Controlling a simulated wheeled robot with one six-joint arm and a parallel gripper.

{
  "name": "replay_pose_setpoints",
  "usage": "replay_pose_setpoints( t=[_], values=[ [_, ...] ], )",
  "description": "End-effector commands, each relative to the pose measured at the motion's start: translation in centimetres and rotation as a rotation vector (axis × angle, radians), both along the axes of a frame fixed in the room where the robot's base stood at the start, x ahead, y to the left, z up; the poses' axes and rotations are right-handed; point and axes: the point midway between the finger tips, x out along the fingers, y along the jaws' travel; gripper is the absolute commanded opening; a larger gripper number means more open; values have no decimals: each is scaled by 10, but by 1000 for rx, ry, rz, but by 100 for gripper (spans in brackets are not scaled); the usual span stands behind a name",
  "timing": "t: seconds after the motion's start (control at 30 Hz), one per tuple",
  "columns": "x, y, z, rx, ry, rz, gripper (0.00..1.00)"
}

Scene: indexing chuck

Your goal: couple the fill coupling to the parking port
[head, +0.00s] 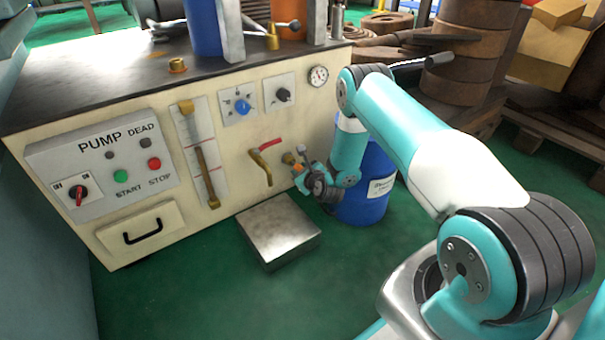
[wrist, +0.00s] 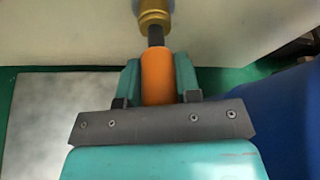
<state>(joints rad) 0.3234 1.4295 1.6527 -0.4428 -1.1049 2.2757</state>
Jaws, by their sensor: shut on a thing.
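In the wrist view my gripper (wrist: 158,78) is shut on an orange cylindrical grip, which I take for the fill coupling (wrist: 157,72). A dark nose (wrist: 155,36) sticks out of its far end. The nose points at a round brass fitting on the cream panel, which I take for the parking port (wrist: 154,14). Nose and fitting line up and meet in the picture; I cannot tell whether the nose is seated in it. In the head view my gripper (head: 303,170) is at the panel, just right of a brass fitting (head: 288,158); the coupling is mostly hidden there.
A metal plate or box (head: 278,232) is on the green floor below; a blue drum (head: 372,195) stands close on the right. The panel also carries a sight gauge (head: 200,155) and a pump box (head: 100,160).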

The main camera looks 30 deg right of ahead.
Motion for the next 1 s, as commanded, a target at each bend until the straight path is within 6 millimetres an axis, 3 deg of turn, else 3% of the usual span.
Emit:
replay_pose_setpoints(
  t=[0.03, 0.07, 0.2, 0.57, 1.0],
  values=[
    [1, 0, 0, -1, 0, 1, 3],
    [1, 0, 0, -1, 1, 0, 33],
    [1, 0, 0, 0, 1, 1, 61],
    [-4, 1, 2, 1, 4, 2, 61],
    [-60, 6, 23, 7, 6, -4, 61]
  ],
)
